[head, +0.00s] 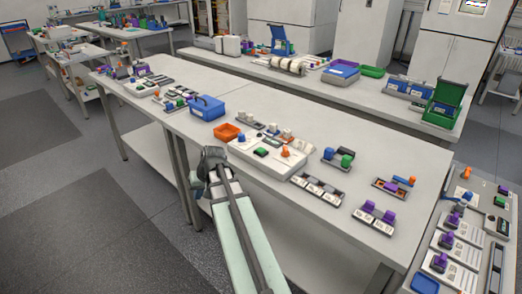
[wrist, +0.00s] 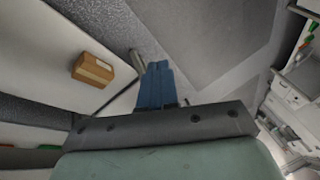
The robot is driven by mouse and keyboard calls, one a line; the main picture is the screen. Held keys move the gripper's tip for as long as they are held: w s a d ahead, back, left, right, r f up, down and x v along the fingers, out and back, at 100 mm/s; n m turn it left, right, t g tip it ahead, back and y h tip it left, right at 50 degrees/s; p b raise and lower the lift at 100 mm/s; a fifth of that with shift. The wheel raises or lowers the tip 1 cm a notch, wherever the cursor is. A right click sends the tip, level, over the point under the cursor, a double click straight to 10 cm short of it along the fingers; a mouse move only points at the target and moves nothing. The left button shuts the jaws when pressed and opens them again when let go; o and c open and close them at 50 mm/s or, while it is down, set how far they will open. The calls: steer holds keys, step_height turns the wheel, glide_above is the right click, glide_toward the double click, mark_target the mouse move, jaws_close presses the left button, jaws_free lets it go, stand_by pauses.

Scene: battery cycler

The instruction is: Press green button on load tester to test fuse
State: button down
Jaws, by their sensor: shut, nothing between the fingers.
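A white panel box (head: 268,158) near the front edge of the middle table carries a green button-like part (head: 262,152), orange knobs and white blocks. It looks like the load tester, but its labels are too small to read. I cannot make out which piece is the fuse. My arm reaches up from the bottom of the head view, with its wrist by the table's front edge, left of the panel box. In the wrist view my gripper (wrist: 155,72) shows as blue fingers, shut together and empty. They point over the floor and table edge, apart from any button.
An orange-brown box (wrist: 92,70) shows left of the fingers in the wrist view. Floor is open left of the table.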

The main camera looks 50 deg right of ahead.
steer(key=s+d+r+m+t, duration=0.2)
steer(key=s+d+r+t, duration=0.1)
steer(key=d+r, duration=1)
step_height(320, 180, up, 11)
steer(key=t+h, duration=0.1)
steer(key=t, duration=0.1)
glide_above(264, 150)
steer(key=shift+w+r+m, duration=0.1)
steer(key=shift+r+m, duration=0.1)
steer(key=shift+m, duration=0.2)
steer(key=shift+f, duration=0.1)
steer(key=shift+f, duration=4.3)
steer(key=shift+f, duration=0.25)
steer(key=shift+f, duration=0.2)
